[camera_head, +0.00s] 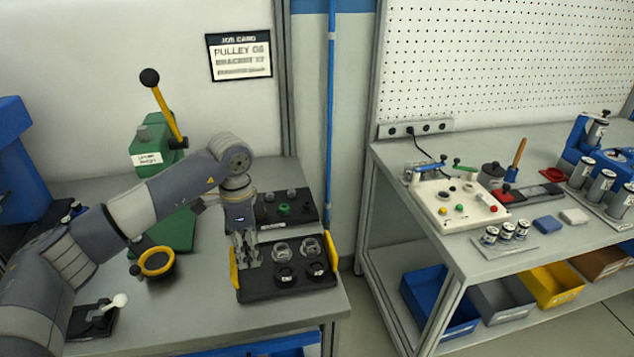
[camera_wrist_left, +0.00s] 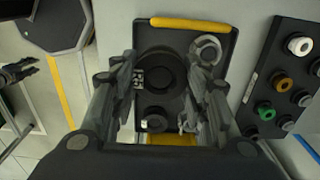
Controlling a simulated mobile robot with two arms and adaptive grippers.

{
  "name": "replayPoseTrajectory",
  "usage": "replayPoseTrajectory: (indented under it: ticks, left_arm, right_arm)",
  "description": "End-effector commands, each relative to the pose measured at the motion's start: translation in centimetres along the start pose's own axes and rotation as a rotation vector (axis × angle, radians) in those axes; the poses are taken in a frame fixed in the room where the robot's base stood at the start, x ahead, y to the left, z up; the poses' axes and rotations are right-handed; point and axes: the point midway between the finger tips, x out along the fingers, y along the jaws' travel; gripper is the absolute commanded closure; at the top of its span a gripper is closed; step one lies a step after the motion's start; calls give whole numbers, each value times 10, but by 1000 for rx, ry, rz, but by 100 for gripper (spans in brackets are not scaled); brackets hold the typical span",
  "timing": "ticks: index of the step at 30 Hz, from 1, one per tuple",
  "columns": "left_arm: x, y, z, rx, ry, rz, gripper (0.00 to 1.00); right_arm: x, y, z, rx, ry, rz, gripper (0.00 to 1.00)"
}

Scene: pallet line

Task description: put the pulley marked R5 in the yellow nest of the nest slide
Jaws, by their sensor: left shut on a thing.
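My left gripper (camera_head: 246,256) is low over the left part of a black tray with yellow handles (camera_head: 262,292). In the left wrist view its two fingers (camera_wrist_left: 163,88) stand on either side of a black round pulley (camera_wrist_left: 162,74) and are shut on it. A white label beside its hub appears to read R5. I cannot tell whether the pulley is clear of the tray. A yellow ring nest (camera_head: 157,262) stands in front of the green press, left of the tray, and looks empty. A dark two-pronged shape at the left wrist view's left edge looks like my right gripper (camera_wrist_left: 18,73).
More pulleys, silver (camera_head: 282,247) and black (camera_head: 317,269), sit in the same tray. The green press (camera_head: 177,226) has a raised yellow lever (camera_head: 166,108). Bare table lies between nest and tray.

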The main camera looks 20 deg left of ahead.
Motion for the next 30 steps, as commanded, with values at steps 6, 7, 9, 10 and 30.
replayPoseTrajectory:
  ticks: [6, 7, 9, 10, 30]
  left_arm:
    - [-3, 3, -2, 67, 2, -1, 85]
    - [-4, 4, -2, 98, 2, -1, 85]
    - [-4, 8, -4, 197, 2, 0, 85]
    - [-4, 9, -6, 249, 2, 1, 85]
    - [-14, 64, -28, 1708, 11, 0, 85]
  right_arm:
    - [0, -2, -1, 0, 1, -2, 60]
    - [0, -2, -1, 0, 1, -2, 60]
    - [0, -2, -1, 0, 2, -2, 60]
    - [0, -2, -1, 0, 2, -2, 60]
    - [0, -1, -1, 0, 1, -2, 60]
